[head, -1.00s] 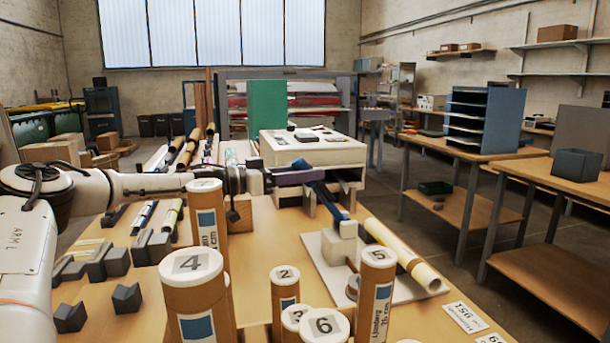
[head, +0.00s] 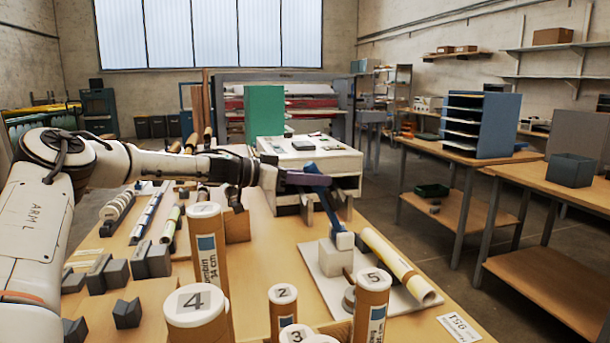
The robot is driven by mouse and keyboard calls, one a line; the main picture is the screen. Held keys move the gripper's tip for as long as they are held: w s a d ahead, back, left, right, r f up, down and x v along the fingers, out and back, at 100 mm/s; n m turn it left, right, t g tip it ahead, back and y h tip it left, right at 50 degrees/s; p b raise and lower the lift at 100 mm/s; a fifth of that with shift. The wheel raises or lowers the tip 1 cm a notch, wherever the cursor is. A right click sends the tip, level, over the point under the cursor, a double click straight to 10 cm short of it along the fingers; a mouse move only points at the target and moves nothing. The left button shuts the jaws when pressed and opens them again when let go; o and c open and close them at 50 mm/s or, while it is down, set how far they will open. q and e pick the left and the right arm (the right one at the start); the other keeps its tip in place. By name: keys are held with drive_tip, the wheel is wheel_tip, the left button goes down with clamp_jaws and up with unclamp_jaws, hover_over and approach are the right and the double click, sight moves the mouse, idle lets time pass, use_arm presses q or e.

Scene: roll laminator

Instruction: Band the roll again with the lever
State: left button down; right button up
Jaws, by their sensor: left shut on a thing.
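My left gripper (head: 306,179) reaches in from the left and is shut on the upper end of the blue lever (head: 328,208). Purple-grey fingers lie across the lever. The lever slants down to a pale block (head: 335,257) on a white base board (head: 391,300). A cream roll (head: 388,254) lies slantwise on that board, right of the block, with a yellowish-brown band (head: 409,276) around it near its front end. The gripper is apart from the roll, above and to its left. My right gripper is out of view.
Labelled cardboard tubes (head: 373,305) stand at the front of the table. A white box-like unit (head: 308,157) stands behind the lever. Grey blocks (head: 117,273) and several rolls lie at the left. A number card (head: 458,328) lies at the front right.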

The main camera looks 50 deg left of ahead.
use_arm(q)
drive_tip(key=w+g, duration=0.1)
drive_tip(key=w+d+r+p, duration=0.1)
drive_tip(key=w+d+g+y+p, duration=0.1)
drive_tip(key=w, duration=0.1)
drive_tip(key=shift+r+g, duration=0.2)
drive_tip(key=shift+g, duration=0.1)
drive_tip(key=shift+w+d+g+y, duration=0.2)
drive_tip(key=shift+w+d+g, duration=0.2)
drive_tip(key=shift+w, duration=0.25)
drive_tip(key=shift+w+d+g+y, duration=0.2)
drive_tip(key=shift+w+d+g, duration=0.1)
drive_tip(key=shift+w+g, duration=0.25)
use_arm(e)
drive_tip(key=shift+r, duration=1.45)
use_arm(q)
drive_tip(key=c, duration=1.4)
unclamp_jaws()
drive_tip(key=shift+r, duration=0.15)
drive_tip(key=b+v, duration=0.1)
drive_tip(key=v, duration=0.9)
drive_tip(key=shift+s, duration=0.1)
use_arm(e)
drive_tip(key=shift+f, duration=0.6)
